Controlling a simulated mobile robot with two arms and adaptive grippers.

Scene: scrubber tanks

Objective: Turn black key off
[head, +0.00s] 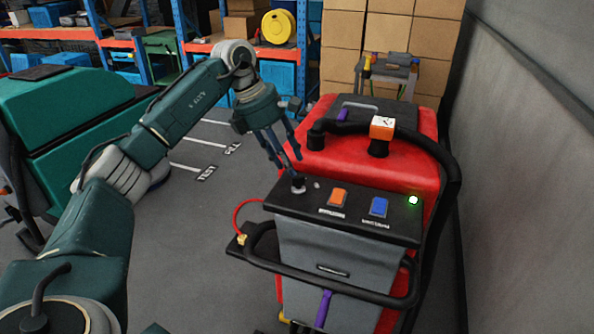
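The black key (298,183) stands at the left end of the dark control panel (350,212) on the red and grey scrubber (383,166). Which way the key is turned is too small to tell. A green light (413,200) glows at the panel's right end. My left gripper (287,160) points down, just above and slightly left of the key. Its fingers are spread apart with nothing between them, and it looks clear of the key. My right gripper is not in view.
An orange switch (338,197) and a blue switch (379,207) sit right of the key. A black hose (450,170) and a handlebar (340,291) surround the panel. A grey wall (535,180) is at the right. Cardboard boxes (342,50) stand behind. Floor left of the scrubber is open.

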